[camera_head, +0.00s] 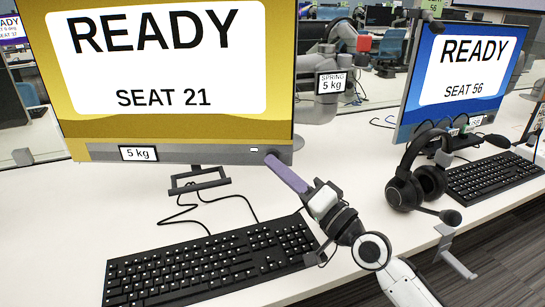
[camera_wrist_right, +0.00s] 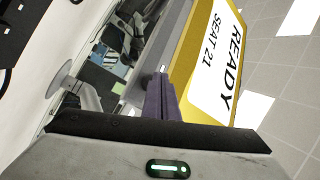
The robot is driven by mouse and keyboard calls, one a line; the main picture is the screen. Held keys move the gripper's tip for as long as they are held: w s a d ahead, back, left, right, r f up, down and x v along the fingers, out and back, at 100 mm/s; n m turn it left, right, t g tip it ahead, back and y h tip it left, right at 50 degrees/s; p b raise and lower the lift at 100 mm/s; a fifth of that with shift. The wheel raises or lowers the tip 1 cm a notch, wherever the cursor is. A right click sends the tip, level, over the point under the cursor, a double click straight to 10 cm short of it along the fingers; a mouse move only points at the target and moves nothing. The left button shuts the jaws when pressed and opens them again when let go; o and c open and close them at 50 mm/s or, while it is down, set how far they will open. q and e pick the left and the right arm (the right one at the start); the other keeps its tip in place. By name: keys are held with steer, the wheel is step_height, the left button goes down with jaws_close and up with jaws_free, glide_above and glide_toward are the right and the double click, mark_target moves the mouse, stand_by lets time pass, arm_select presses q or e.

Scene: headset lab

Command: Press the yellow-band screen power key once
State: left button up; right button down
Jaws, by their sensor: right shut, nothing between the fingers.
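The yellow screen (camera_head: 75,95) reads READY, SEAT 21, and stands on the left of the desk. Its grey lower bezel (camera_head: 200,152) carries a "5 kg" label (camera_head: 138,153) and a small white mark (camera_head: 254,149) near the right end. My right gripper (camera_head: 270,158) is shut and empty, its long purple fingers pointing up to the bezel's lower right. I cannot tell whether the tips touch the bezel. The power key is not clearly visible. In the right wrist view the shut fingers (camera_wrist_right: 161,80) end beside the yellow screen (camera_wrist_right: 185,85). My left gripper is out of view.
A black keyboard (camera_head: 215,262) lies in front of the yellow screen. To the right stand a blue screen (camera_head: 412,117) reading SEAT 56, a black headset (camera_head: 405,190) and another keyboard (camera_head: 495,178). A grey arm-like fixture (camera_head: 318,68) with a "SPRING 5 kg" label stands behind.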

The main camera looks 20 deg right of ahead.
steer(key=shift+w+d, duration=0.15)
steer(key=shift+w, duration=0.2)
stand_by(0.3)
steer(key=shift+s, duration=0.1)
steer(key=shift+s+a, duration=0.3)
steer(key=shift+s, duration=0.4)
steer(key=shift+s+p, duration=0.1)
steer(key=shift+p, duration=0.25)
steer(key=s, duration=0.1)
steer(key=s+a+p, duration=0.1)
steer(key=s, duration=0.2)
steer(key=shift+s+a+p, duration=0.25)
steer(key=shift+a+p, duration=0.1)
steer(key=shift+p, duration=0.05)
stand_by(0.5)
